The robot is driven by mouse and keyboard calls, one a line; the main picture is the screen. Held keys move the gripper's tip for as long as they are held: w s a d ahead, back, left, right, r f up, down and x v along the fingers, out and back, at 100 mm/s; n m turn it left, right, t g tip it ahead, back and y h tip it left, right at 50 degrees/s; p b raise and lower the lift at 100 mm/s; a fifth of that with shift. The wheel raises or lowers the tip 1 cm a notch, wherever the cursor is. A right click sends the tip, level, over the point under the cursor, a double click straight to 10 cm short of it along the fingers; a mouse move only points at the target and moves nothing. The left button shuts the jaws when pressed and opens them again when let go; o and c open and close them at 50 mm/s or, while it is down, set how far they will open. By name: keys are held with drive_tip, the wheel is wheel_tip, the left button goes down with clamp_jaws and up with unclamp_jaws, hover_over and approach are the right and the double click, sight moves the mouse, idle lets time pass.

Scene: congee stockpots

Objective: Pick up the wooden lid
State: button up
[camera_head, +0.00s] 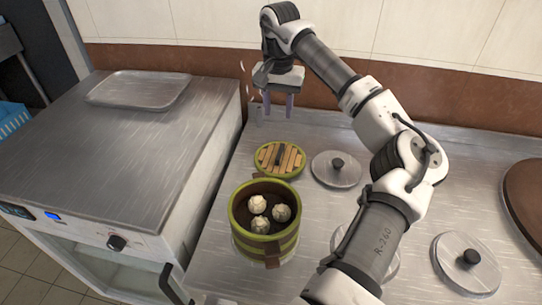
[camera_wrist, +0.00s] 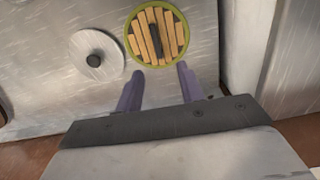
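The wooden lid (camera_head: 280,160) is round, with light slats, a green rim and a dark bar handle. It lies on the metal counter just behind the green steamer pot (camera_head: 240,224), which stands open with three white buns inside. In the wrist view the lid (camera_wrist: 156,36) is at the top, beyond the fingertips. My gripper (camera_head: 278,114) is above the counter, behind the lid and apart from it. Its two purple fingers, also seen in the wrist view (camera_wrist: 160,70), are spread with nothing between them.
A grey metal lid (camera_head: 336,168) with a black knob lies right of the wooden lid. Another metal lid (camera_head: 466,262) is at the lower right, near a brown round board (camera_head: 524,198). A metal tray (camera_head: 139,90) rests on the cabinet (camera_head: 110,135) at left.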

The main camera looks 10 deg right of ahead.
hover_over(280, 151)
drive_tip(key=f, duration=0.5)
drive_tip(key=f+p, duration=0.1)
drive_tip(key=f, duration=0.2)
drive_tip(key=shift+w+a, duration=0.15)
drive_tip(key=shift+a, duration=0.15)
drive_tip(key=shift+d+f+p, duration=0.2)
drive_tip(key=shift+f+p, duration=0.15)
drive_tip(key=shift+f, duration=1)
drive_tip(key=shift+d+f+p, duration=0.15)
drive_tip(key=shift+f+p, duration=0.2)
drive_tip(key=shift+f, duration=0.95)
clamp_jaws()
